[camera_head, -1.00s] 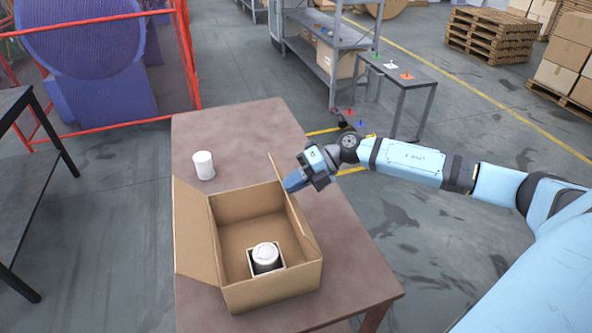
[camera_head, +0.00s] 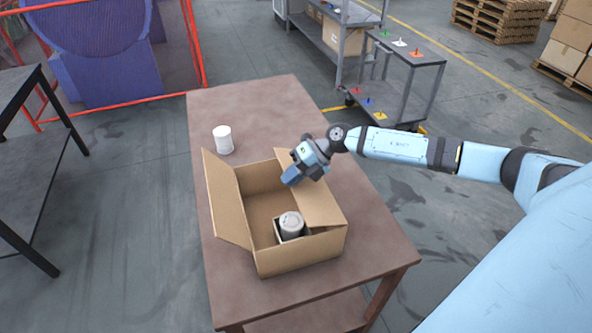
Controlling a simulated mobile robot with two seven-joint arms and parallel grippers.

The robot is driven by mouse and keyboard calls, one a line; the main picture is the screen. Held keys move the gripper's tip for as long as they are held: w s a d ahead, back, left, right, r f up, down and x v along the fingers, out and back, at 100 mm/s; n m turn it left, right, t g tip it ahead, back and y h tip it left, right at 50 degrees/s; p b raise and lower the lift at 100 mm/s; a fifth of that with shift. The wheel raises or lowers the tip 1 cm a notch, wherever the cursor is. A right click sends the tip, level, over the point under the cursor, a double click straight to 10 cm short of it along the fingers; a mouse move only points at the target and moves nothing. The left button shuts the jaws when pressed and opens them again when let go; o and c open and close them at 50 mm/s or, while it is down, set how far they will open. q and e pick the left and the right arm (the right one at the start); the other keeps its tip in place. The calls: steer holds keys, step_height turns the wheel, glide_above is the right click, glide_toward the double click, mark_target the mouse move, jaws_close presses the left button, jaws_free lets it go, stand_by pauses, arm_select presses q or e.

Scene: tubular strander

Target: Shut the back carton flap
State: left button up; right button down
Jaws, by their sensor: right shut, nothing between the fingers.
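An open cardboard carton (camera_head: 300,257) stands on a brown table. Its left flap (camera_head: 227,200) leans outward. I cannot make out a separate flap on the far edge, and none shows on the near edge. A white lidded can (camera_head: 291,222) stands inside in a small square insert. My right gripper (camera_head: 290,179) is shut and empty, pointing down-left over the far right part of the carton, at the far end of the right flap; contact is unclear. My left gripper is out of view.
A white can (camera_head: 223,139) stands on the brown table (camera_head: 245,103) behind the carton. The table's far part is otherwise clear. A dark table (camera_head: 35,160) is at left, red railing (camera_head: 120,102) behind it, and a grey cart (camera_head: 405,60) at back right.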

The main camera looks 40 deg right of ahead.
steer(key=shift+w+a+f+b, duration=0.15)
steer(key=shift+a+f, duration=0.1)
steer(key=shift+f, duration=0.35)
steer(key=shift+a+f+b, duration=0.1)
steer(key=shift+a+f, duration=0.1)
steer(key=shift+f, duration=0.4)
steer(key=shift+w+a+f+b, duration=0.15)
steer(key=shift+a+f, duration=0.1)
steer(key=shift+f, duration=0.35)
steer(key=shift+s, duration=0.1)
